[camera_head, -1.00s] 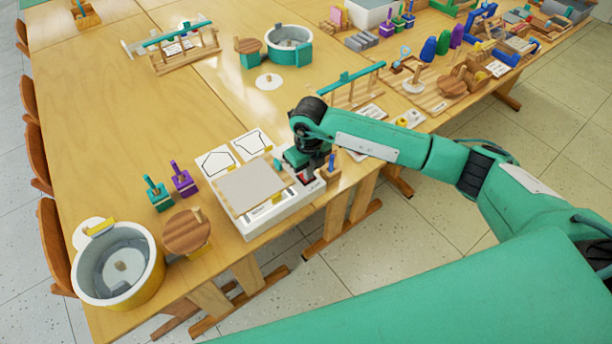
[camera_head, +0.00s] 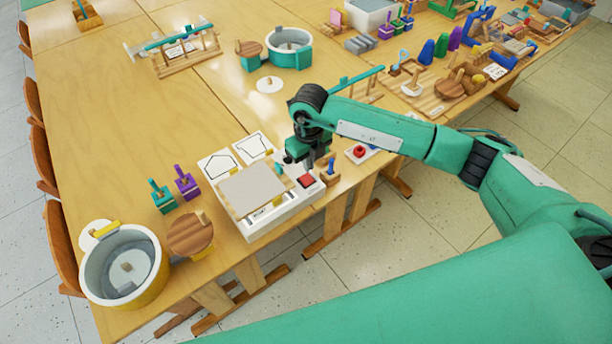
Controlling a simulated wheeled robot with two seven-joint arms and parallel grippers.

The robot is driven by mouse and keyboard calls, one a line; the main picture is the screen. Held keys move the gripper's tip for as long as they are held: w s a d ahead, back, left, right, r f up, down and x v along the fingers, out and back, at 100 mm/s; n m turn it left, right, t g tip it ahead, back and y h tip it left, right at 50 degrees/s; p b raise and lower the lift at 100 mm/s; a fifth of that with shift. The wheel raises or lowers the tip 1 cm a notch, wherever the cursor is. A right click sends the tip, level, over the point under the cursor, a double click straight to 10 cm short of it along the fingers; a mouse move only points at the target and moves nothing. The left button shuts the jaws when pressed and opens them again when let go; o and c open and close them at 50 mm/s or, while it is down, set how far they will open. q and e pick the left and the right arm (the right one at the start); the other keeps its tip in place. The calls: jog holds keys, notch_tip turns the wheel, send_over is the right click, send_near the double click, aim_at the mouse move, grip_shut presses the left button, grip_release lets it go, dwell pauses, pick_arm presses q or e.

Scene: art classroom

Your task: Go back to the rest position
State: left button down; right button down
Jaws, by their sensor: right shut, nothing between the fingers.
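My right gripper (camera_head: 306,166) is shut and empty. It hangs over the back right corner of a white device (camera_head: 272,216), near its red button (camera_head: 306,181). The fingers look a little above the device, though the exact gap is hard to judge. My right arm reaches in from the right side of the picture. The device carries a grey panel (camera_head: 252,190) on top and two white cards with black outlines (camera_head: 216,165) behind it. My left gripper is not in view.
A wooden block with a blue peg (camera_head: 329,175) stands just right of the gripper. A red-knobbed pad (camera_head: 360,152) lies under my forearm. A yellow pot (camera_head: 124,266), round wooden lid (camera_head: 189,234) and teal and purple stamps (camera_head: 161,197) stand left. The table's middle left is clear.

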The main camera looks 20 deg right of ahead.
jog(key=shift+r, duration=0.65)
